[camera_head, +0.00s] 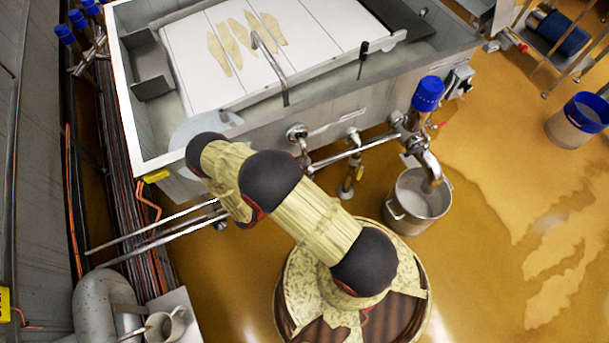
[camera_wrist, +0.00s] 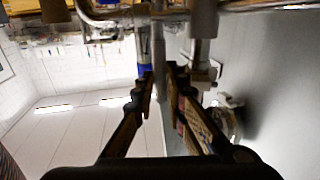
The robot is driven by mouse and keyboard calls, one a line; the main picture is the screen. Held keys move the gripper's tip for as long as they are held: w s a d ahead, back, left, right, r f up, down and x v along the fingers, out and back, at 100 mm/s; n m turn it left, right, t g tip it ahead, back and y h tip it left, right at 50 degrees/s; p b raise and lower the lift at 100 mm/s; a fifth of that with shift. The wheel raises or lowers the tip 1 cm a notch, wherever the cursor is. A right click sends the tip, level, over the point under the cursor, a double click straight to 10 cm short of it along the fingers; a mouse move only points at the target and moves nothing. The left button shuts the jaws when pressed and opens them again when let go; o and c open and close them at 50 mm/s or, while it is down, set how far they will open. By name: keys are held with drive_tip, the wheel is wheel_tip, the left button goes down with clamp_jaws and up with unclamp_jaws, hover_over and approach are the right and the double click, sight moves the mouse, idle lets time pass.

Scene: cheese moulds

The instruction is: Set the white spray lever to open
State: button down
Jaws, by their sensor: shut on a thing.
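In the wrist view, my gripper (camera_wrist: 163,78) has its two dark fingers close together around a thin pale upright bar (camera_wrist: 158,48), which looks like the white spray lever. Its lower end passes between the fingertips and its upper end meets the pipework at the top of the picture. Whether it stands open or closed I cannot tell. In the head view, my arm hides the gripper and most of what it holds, near the front left corner of the vat.
The steel vat (camera_head: 130,120) fills the upper middle. Pipes (camera_head: 160,232) run out beside its front left corner. A blue-topped valve (camera_head: 428,95) stands over a steel bucket (camera_head: 396,216). Another bucket (camera_head: 562,128) stands far right.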

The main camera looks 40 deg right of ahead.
drive_tip(key=c, duration=1.8)
unclamp_jaws()
drive_tip(key=shift+a, duration=0.1)
drive_tip(key=a, duration=1.2)
drive_tip(key=shift+w+f, duration=0.15)
drive_tip(key=shift+w, duration=0.1)
drive_tip(key=shift+d, duration=0.1)
